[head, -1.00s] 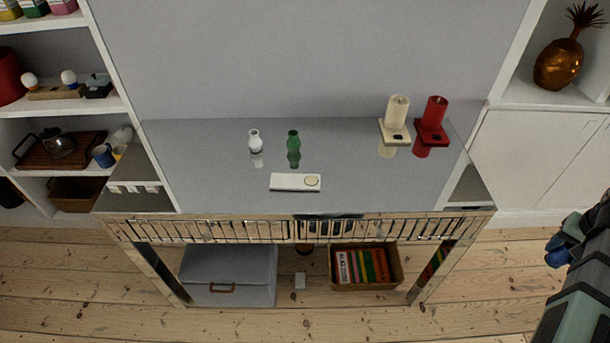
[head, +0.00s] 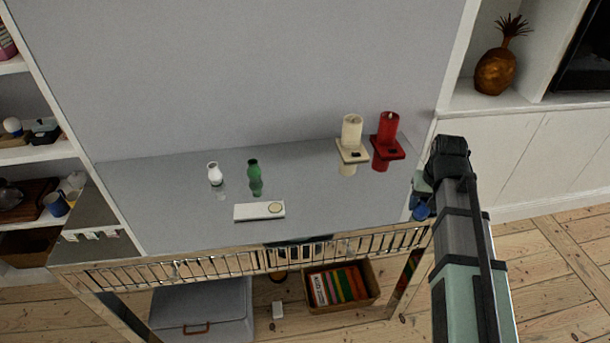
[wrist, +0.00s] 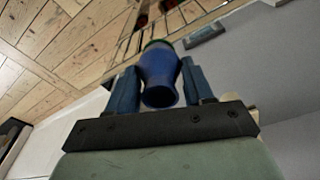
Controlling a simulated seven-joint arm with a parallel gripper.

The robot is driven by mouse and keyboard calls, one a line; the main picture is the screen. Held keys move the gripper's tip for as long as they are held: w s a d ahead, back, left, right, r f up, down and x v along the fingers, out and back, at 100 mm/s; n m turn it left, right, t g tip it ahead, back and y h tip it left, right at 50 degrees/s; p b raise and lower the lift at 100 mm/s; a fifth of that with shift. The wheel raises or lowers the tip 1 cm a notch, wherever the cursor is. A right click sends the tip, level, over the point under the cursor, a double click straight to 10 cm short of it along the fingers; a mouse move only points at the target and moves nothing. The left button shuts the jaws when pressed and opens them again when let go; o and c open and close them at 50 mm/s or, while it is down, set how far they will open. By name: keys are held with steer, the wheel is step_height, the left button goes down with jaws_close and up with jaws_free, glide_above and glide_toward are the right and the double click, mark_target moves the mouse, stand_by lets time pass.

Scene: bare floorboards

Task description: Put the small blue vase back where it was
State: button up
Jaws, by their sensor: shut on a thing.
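The small blue vase (wrist: 158,75) is between the two fingers of my gripper (wrist: 160,84) in the wrist view, and the fingers are shut on it. In the head view my gripper (head: 422,196) is at the right end of the mirrored console table (head: 318,215), and the vase (head: 421,212) shows as a small blue shape there, partly hidden by my arm. A white vase (head: 214,174) and a green vase (head: 254,177) stand upright side by side on the left half of the tabletop.
A cream candle (head: 352,133) and a red candle (head: 388,133) stand on holders at the table's back right. A white slab with a round disc (head: 259,211) lies near the front. The tabletop between the green vase and the candles is clear.

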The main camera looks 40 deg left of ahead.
steer(key=s+a+r+n, duration=0.1)
steer(key=a+r+n, duration=0.15)
steer(key=a, duration=1.15)
steer(key=a+r+n+g+y, duration=0.1)
steer(key=a+n, duration=0.2)
steer(key=a, duration=1)
steer(key=s+a+r+n, duration=0.1)
steer(key=a+r+n, duration=0.15)
steer(key=a, duration=1.15)
steer(key=shift+s+a+f+n, duration=0.1)
steer(key=shift+f+n, duration=0.7)
steer(key=shift+f, duration=0.9)
steer(key=shift+a+f+n, duration=0.1)
steer(key=shift+f+n, duration=0.7)
steer(key=shift+f, duration=0.9)
steer(key=shift+s+f+n, duration=0.1)
steer(key=shift+f+n, duration=0.7)
steer(key=shift+f, duration=0.9)
steer(key=shift+f, duration=0.15)
steer(key=o, duration=1.2)
steer(key=shift+c, duration=0.2)
step_height(320, 180, up, 12)
steer(key=d, duration=0.1)
steer(key=shift+d, duration=0.25)
